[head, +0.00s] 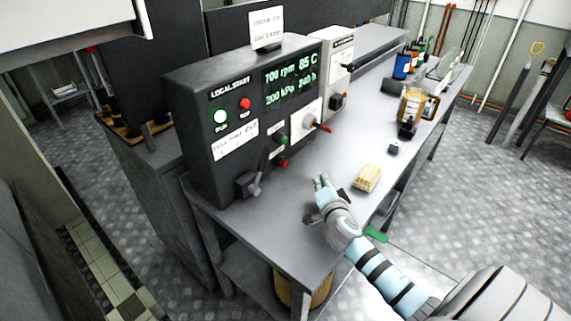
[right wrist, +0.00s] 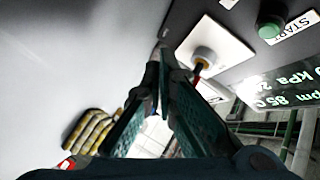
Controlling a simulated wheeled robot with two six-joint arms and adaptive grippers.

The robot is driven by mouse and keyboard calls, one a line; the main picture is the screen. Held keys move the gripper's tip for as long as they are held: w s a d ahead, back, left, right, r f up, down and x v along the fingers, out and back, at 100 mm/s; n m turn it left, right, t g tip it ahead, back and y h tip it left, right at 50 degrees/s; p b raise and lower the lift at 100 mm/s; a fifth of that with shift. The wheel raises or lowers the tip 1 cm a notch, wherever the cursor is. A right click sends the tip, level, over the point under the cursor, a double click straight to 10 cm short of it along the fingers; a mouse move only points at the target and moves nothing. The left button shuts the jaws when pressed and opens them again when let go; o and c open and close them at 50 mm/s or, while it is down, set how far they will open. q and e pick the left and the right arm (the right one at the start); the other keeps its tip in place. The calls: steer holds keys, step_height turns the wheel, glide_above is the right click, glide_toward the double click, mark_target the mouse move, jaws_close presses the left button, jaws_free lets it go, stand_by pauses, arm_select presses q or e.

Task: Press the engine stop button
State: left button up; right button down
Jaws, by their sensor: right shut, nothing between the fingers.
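The control box (head: 185,95) stands on the grey bench. My right gripper (head: 322,181) is shut and empty above the bench, in front of and right of the box, apart from the buttons. Its fingers (right wrist: 162,70) meet in the right wrist view. My left gripper is not in view.
A red-handled switch (head: 322,127) and a black lever (head: 250,184) stick out from the box. Yellow gloves (head: 367,178) lie right of my gripper.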

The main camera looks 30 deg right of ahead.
mark_target(284, 164)
steer(key=w, duration=0.2)
steer(key=w+a, duration=0.1)
steer(key=w, duration=0.1)
steer(key=shift+w+a+f, duration=0.1)
steer(key=shift+w, duration=0.05)
steer(key=w, duration=0.1)
steer(key=w+a+b, duration=0.1)
steer(key=w, duration=0.1)
steer(key=shift+f, duration=0.1)
steer(key=shift+w+a+b, duration=0.1)
steer(key=shift+w+b, duration=0.35)
steer(key=shift+w, duration=0.2)
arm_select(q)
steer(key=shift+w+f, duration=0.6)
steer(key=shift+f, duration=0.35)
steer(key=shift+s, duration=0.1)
arm_select(e)
steer(key=shift+w+a+b, duration=0.15)
steer(key=shift+w+b, duration=0.2)
steer(key=shift+b, duration=0.05)
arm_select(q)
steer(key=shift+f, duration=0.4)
arm_select(e)
steer(key=shift+w, duration=0.1)
